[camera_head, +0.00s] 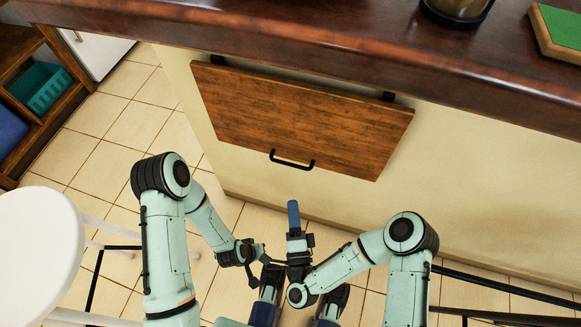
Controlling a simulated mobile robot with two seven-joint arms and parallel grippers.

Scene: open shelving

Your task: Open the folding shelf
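The folding shelf (300,115) is a brown wooden panel hanging folded down against the cream wall below the dark counter. A black bar handle (292,163) is fixed near its lower edge. My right gripper (293,213) points up toward the panel, below the handle and apart from it in the picture. Its blue fingers show as one narrow strip, so I cannot see whether there is a gap. My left gripper (256,264) is low in the middle, beside the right wrist; its fingers are not clear.
The counter (300,38) overhangs the panel, with a jar (457,10) and a green-topped block (560,28) on it. A white round stool (38,250) stands at left. A wooden shelf unit with a teal basket (42,88) is at far left. Tiled floor between is clear.

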